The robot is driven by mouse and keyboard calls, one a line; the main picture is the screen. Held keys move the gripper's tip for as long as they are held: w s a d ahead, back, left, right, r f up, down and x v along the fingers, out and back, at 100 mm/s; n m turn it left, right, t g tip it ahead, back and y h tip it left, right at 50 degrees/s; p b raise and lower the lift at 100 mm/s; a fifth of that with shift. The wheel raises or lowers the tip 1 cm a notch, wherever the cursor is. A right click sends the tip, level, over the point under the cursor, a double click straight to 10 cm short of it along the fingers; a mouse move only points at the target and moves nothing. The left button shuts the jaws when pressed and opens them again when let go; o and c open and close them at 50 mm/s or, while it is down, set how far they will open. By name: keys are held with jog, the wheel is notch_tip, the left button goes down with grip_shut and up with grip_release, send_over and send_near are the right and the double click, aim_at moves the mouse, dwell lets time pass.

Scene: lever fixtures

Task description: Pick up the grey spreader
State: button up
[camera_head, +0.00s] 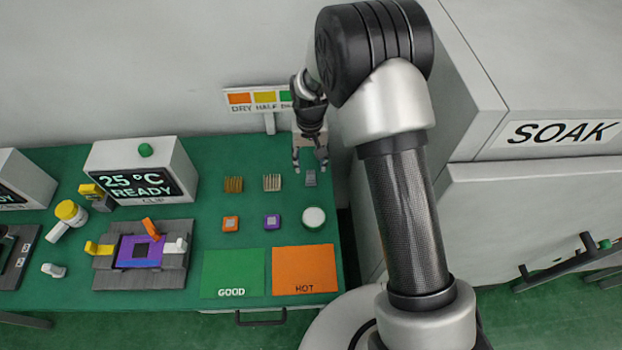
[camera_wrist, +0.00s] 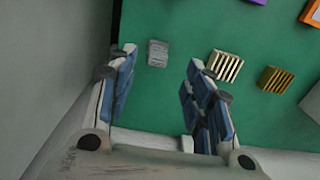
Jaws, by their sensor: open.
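The small grey spreader (camera_head: 310,178) lies on the green table near its right edge, at the end of a row of small parts. In the wrist view the grey spreader (camera_wrist: 158,53) appears as a small ridged block, in line with the gap between the fingertips. My gripper (camera_head: 309,165) is open and empty, pointing down at the back right of the table. In the wrist view its two blue-padded fingers (camera_wrist: 160,60) are spread to either side of the spreader. The exact height above the table is hard to tell.
A silver finned block (camera_head: 272,183) and a gold finned block (camera_head: 233,184) stand left of the spreader. An orange square part (camera_head: 230,223), a purple one (camera_head: 272,221) and a round white-topped jar (camera_head: 314,217) lie in front. A grey SOAK cabinet (camera_head: 560,133) stands right.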

aim_at(311, 172)
jog(key=f, duration=0.3)
jog(key=f+b, duration=0.1)
jog(key=f, duration=0.2)
jog(key=f+b, duration=0.1)
jog(key=f, duration=0.2)
jog(key=shift+w+d, duration=0.1)
jog(key=shift+w, duration=0.25)
jog(key=shift+r, duration=0.15)
jog(key=shift+c, duration=0.2)
jog(key=c, duration=1)
jog(key=shift+r, duration=0.1)
notch_tip(311, 172, up, 20)
jog(key=p, duration=0.4)
jog(key=o, duration=0.4)
jog(key=c, duration=0.4)
